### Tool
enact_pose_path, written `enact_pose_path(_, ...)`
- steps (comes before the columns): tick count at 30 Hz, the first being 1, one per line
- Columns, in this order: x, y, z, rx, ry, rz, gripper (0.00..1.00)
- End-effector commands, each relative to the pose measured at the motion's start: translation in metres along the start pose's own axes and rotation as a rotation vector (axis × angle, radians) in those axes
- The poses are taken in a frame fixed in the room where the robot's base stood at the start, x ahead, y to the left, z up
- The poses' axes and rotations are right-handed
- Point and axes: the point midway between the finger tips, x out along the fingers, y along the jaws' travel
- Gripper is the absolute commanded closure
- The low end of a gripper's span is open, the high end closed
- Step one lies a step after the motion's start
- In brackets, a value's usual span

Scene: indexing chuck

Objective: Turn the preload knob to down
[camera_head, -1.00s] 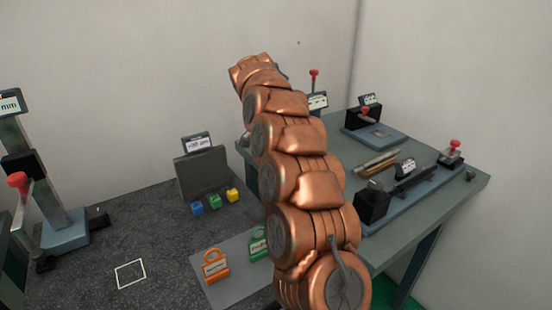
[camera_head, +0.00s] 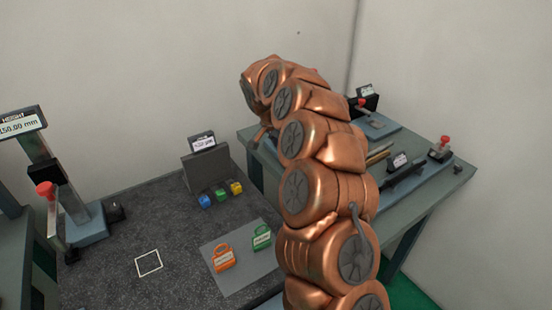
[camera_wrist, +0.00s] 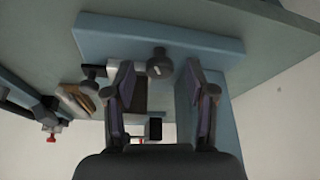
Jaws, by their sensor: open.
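In the wrist view, a dark round knob (camera_wrist: 160,62) with a small pale mark sits at the blue base (camera_wrist: 205,42) of a device. It looks like the preload knob, but no label is readable and I cannot tell which way it points. My gripper (camera_wrist: 158,82) is open, with one finger on each side of the knob in the picture. The fingers appear apart from the knob, and nothing is held. In the head view my arm hides the device and the knob.
The green-grey bench (camera_head: 440,190) carries other blue-based devices, including one with a red-topped lever (camera_head: 444,141). The dark table at left holds small coloured blocks (camera_head: 221,194), an orange padlock-like tag (camera_head: 222,258), a green one (camera_head: 261,238) and a height gauge (camera_head: 75,215).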

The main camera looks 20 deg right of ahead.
Motion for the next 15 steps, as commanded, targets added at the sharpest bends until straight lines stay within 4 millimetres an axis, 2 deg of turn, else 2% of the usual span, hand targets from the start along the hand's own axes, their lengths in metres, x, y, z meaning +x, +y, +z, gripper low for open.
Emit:
enact_pose_path(1, -0.0056, -0.0003, -0.0011, -0.009, -0.001, -0.003, 0.45)
enact_pose_path(15, -0.0058, 0.0005, -0.0011, -0.07, -0.002, -0.027, 0.45)
